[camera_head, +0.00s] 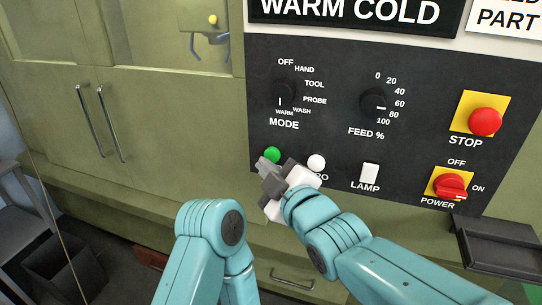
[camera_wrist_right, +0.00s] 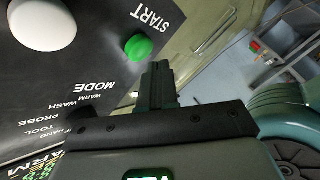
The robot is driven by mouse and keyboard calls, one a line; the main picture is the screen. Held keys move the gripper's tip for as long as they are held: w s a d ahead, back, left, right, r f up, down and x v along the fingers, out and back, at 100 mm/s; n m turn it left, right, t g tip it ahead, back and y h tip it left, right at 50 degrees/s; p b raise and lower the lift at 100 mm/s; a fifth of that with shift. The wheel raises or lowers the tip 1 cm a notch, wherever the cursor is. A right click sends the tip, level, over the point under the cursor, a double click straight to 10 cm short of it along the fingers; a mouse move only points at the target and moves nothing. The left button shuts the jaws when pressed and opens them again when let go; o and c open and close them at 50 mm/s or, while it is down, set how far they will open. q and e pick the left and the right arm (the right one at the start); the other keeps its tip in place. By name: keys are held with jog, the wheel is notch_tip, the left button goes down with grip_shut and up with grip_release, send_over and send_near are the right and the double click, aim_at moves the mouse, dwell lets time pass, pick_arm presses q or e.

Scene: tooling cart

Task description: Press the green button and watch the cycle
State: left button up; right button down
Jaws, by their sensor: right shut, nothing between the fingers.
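The green button (camera_head: 272,153) is on the dark control panel, at its lower left. The wrist view shows the green button (camera_wrist_right: 138,47) beside the printed word START. My right gripper (camera_head: 264,167) is shut and empty. In the head view its fingertips overlap the button's lower left edge. In the right wrist view the fingers (camera_wrist_right: 158,75) end just below and right of the button, with a small gap in the picture. I cannot tell whether they touch the panel. A teal link of my left arm shows at the bottom; its gripper is out of view.
A white button (camera_head: 317,162) sits close right of the green one. The panel also has the mode knob (camera_head: 284,92), feed knob (camera_head: 373,101), lamp switch (camera_head: 369,175), red stop button (camera_head: 485,121) and red power switch (camera_head: 451,187). A dark tray (camera_head: 497,246) juts out at lower right.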

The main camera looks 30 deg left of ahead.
jog(key=shift+w, duration=0.15)
jog(key=shift+w+a, duration=0.1)
jog(key=shift+w, duration=0.2)
jog(key=shift+w+a+r+p, duration=0.1)
jog(key=shift+w+p, duration=0.45)
dwell(1.4)
jog(key=s+b, duration=0.1)
jog(key=b, duration=0.1)
jog(key=shift+s+b, duration=0.3)
jog(key=shift+s, duration=0.05)
dwell(0.3)
jog(key=shift+f, duration=0.2)
